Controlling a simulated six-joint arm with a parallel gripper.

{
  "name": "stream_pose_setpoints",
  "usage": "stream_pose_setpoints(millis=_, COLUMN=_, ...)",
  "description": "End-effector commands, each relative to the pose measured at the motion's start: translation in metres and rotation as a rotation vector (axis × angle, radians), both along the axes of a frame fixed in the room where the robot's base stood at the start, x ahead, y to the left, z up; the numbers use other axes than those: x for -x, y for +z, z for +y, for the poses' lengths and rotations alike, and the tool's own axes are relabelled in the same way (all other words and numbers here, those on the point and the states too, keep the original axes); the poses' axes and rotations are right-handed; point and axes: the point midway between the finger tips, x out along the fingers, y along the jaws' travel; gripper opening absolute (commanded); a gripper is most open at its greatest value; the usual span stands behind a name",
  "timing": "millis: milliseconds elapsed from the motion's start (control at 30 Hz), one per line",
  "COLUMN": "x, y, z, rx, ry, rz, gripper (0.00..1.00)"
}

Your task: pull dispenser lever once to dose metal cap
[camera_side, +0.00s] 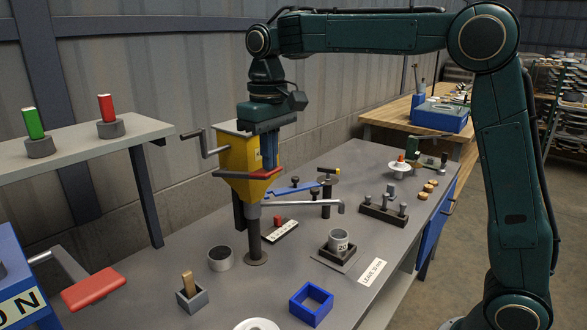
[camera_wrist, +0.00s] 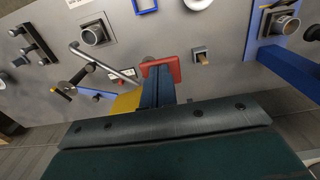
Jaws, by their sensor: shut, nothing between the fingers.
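The dispenser has a yellow hopper (camera_side: 238,155) on a grey post, with a flat red plate (camera_side: 232,175) at its lower part. A grey bent bar (camera_side: 310,203) runs right from the post; I cannot tell whether it is spout or lever. My gripper (camera_side: 269,166) is shut and empty, pointing down beside the hopper. In the wrist view, the red plate (camera_wrist: 161,68) lies at my fingertips; contact is unclear.
A crank handle (camera_side: 195,143) sticks out left of the hopper. A metal cup (camera_side: 220,258), a small block with a wooden piece (camera_side: 188,284) and a blue square frame (camera_side: 311,303) stand in front. A shelf (camera_side: 150,130) rises at left. Dark pegs (camera_side: 383,208) stand right.

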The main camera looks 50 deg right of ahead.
Motion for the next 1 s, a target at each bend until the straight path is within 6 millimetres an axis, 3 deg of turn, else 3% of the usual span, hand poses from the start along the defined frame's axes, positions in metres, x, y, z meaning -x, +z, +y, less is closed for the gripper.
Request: stream_pose_setpoints(millis=1000, x=-0.001, y=0.050, z=0.000, rx=0.000, ry=0.000, rz=-0.002, gripper=0.00)
